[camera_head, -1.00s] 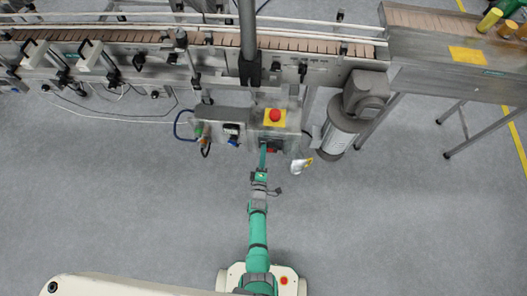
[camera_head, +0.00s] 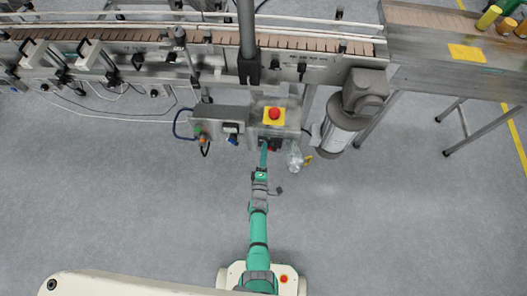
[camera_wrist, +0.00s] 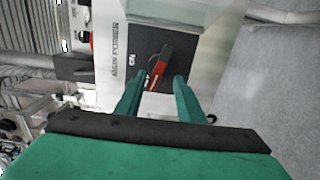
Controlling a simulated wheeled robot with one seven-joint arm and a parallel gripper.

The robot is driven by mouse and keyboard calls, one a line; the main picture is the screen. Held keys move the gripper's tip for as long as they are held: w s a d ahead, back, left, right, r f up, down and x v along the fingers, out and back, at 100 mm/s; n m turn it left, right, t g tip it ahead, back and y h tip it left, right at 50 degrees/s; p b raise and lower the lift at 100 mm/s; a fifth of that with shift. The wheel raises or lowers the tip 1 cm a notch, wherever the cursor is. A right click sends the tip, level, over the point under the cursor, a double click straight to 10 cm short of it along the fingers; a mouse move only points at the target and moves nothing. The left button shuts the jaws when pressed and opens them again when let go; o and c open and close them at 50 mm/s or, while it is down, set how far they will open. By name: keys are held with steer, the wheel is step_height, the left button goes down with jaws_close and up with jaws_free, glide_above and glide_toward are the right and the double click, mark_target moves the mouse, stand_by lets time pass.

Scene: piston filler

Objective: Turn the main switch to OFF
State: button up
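The main switch is a red handle (camera_wrist: 160,66) on a black plate (camera_wrist: 148,58) beside the label "MAIN POWER". "ON" can be read on the plate, and the handle sits tilted. My gripper (camera_wrist: 158,77) has two green fingers spread apart, with the handle between or just beyond their tips. I cannot tell whether either finger touches it. In the head view, my gripper (camera_head: 264,146) reaches the front of the control box (camera_head: 285,130), below the yellow plate, and covers part of the switch.
A red emergency button (camera_head: 274,113) on a yellow plate tops the box. A clear item with a yellow part (camera_head: 294,155) is just right of the switch. A motor (camera_head: 340,130) stands farther right. A blue-handled control (camera_head: 232,138) is left. The floor in front is clear.

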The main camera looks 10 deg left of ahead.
steer(key=shift+a+r, duration=0.1)
steer(key=s, duration=1)
steer(key=shift+s, duration=0.35)
